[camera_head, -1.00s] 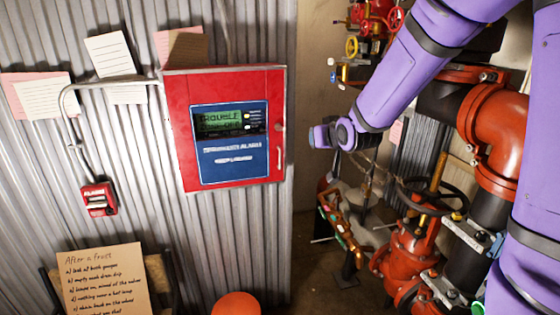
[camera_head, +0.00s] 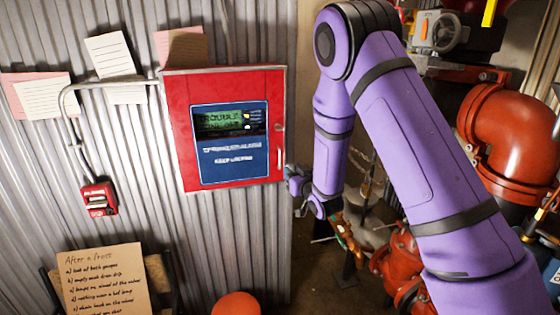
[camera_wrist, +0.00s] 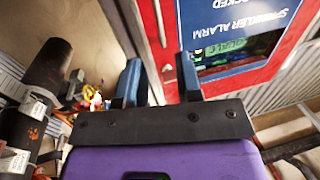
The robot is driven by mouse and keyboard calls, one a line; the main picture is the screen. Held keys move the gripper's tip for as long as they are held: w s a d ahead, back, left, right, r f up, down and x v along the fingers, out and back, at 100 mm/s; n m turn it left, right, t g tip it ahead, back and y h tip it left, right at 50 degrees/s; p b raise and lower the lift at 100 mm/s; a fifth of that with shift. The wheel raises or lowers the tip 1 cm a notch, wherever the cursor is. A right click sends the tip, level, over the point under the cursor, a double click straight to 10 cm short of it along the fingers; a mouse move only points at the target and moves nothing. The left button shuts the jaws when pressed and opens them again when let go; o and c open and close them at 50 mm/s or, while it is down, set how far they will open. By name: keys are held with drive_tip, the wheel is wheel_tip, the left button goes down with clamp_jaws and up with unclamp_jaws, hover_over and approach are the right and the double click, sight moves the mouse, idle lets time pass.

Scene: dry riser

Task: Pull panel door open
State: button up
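The red alarm panel door (camera_head: 180,130) hangs on the corrugated wall, with a green screen and a blue label reading "Sprinkler Alarm". It looks shut in the head view. A thin silver handle (camera_head: 279,157) runs upright near its right edge. My gripper (camera_head: 295,178) is just right of the panel at handle height, partly hidden by its own wrist. In the wrist view my gripper (camera_wrist: 158,75) has its two blue fingers apart with nothing clamped between them. A pale bar (camera_wrist: 160,22), probably the handle, shows beyond the gap, by the red door edge (camera_wrist: 169,35). Contact cannot be told.
Red pipes (camera_head: 500,140) and valves crowd the right side behind my arm. A red alarm pull box (camera_head: 98,198) with conduit is left of the panel. A handwritten sign (camera_head: 103,280) and an orange round top (camera_head: 236,304) stand below.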

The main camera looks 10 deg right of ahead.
sight(280, 166)
drive_tip(key=x, duration=0.9)
drive_tip(key=shift+w, duration=0.4)
clamp_jaws()
